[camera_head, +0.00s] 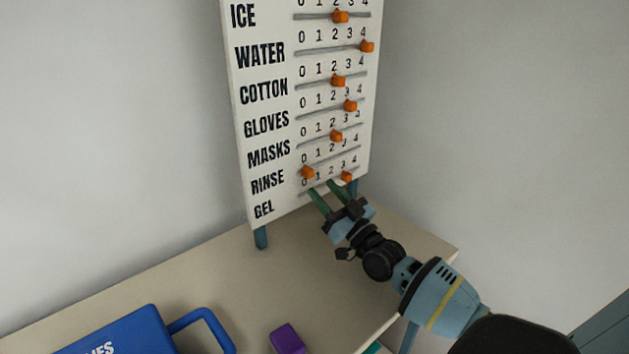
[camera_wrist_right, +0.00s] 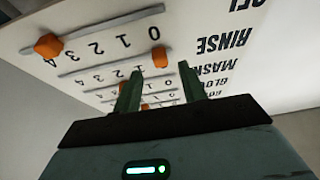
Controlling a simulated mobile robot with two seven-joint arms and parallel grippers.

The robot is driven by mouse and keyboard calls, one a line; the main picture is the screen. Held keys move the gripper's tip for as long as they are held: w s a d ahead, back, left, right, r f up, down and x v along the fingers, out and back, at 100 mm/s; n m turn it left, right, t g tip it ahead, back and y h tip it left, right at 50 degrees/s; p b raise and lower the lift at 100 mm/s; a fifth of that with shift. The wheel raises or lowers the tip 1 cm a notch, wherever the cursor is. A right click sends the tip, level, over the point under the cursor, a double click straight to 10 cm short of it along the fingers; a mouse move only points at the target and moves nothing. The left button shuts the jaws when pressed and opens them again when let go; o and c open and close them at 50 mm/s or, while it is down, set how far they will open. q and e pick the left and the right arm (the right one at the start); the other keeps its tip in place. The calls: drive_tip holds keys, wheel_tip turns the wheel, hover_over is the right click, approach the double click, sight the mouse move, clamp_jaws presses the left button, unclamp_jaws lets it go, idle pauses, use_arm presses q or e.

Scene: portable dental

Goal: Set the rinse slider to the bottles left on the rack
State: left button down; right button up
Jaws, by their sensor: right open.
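The white slider board (camera_head: 240,130) stands on the table, with orange knobs on labelled 0-to-4 scales. The rinse knob (camera_head: 307,172) sits at the left end of its track, at 0. It also shows in the right wrist view (camera_wrist_right: 159,57), in line with the gap between the fingers. My right gripper (camera_head: 321,187) is open and empty, its dark green fingers pointing at the board's lower rows, just below and right of the rinse knob. I cannot tell whether it touches. No rack or bottles are in view. My left gripper is not in view.
The masks knob (camera_head: 336,136) is one row above rinse. A blue case (camera_head: 120,335) and a purple block (camera_head: 287,338) are at the table's front. The table (camera_head: 240,285) is bare between them and the board.

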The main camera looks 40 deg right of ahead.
sight(312, 177)
drive_tip(key=shift+x, duration=2.2)
clamp_jaws()
